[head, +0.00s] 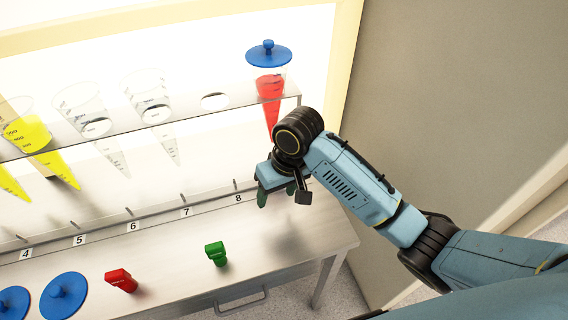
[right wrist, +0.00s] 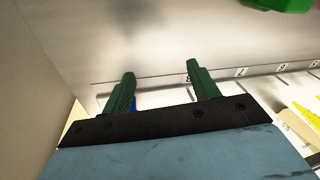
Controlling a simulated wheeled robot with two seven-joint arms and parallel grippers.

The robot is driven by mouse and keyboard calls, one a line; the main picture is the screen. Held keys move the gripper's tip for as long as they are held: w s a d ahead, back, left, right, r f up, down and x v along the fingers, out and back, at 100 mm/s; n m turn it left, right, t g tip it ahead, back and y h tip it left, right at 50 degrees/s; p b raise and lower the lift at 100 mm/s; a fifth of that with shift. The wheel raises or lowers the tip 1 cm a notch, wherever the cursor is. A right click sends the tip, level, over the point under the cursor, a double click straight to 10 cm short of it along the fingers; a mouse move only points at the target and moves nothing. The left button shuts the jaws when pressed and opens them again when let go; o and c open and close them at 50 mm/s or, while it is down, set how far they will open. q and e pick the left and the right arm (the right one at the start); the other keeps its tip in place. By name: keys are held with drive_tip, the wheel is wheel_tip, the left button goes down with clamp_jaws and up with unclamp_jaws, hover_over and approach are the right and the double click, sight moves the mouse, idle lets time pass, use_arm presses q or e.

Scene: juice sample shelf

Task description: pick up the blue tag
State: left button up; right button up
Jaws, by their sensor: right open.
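My right gripper (head: 281,194) is over the right end of the steel shelf front, near label 8. In the right wrist view its two green fingers (right wrist: 161,78) stand apart, with no object visible held between them. A small blue patch (right wrist: 134,104) shows just beside the left finger there, mostly hidden by the finger and gripper body. It may be part of the blue tag; I cannot tell. No blue tag shows in the head view. A red tag (head: 121,280) and a green tag (head: 217,253) lie on the steel table. My left gripper is not in view.
Blue round lids (head: 64,295) lie at the table's left. A rack (head: 190,112) above holds clear cones, yellow-filled cones and a red-filled cone (head: 269,90) with a blue lid, close to my right wrist. Numbered pegs (head: 184,198) line the rail. The table's front right is clear.

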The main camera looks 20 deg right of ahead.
drive_tip(key=w+d+r+m+g+h, duration=0.15)
drive_tip(key=w+d+r, duration=0.35)
drive_tip(key=w+r, duration=0.55)
drive_tip(key=shift+m+t+h, duration=0.25)
drive_tip(key=shift+m+h, duration=0.1)
drive_tip(key=shift+m, duration=0.1)
drive_tip(key=f+b, duration=0.1)
drive_tip(key=f, duration=0.2)
drive_tip(key=f+b, duration=0.1)
drive_tip(key=f, duration=0.2)
drive_tip(key=shift+s+a+f, duration=0.15)
drive_tip(key=shift+a, duration=0.05)
drive_tip(key=shift+w+d+f+b, duration=0.15)
drive_tip(key=shift+f+b, duration=0.35)
drive_tip(key=shift+f, duration=0.65)
drive_tip(key=shift+w+f+b, duration=0.25)
drive_tip(key=shift+f+b, duration=0.25)
drive_tip(key=shift+f, duration=0.6)
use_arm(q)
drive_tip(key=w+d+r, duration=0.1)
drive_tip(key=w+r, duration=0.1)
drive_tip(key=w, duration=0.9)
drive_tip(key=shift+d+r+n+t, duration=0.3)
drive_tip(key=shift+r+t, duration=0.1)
use_arm(e)
drive_tip(key=shift+f, duration=0.7)
drive_tip(key=shift+c, duration=0.3)
drive_tip(key=c, duration=1)
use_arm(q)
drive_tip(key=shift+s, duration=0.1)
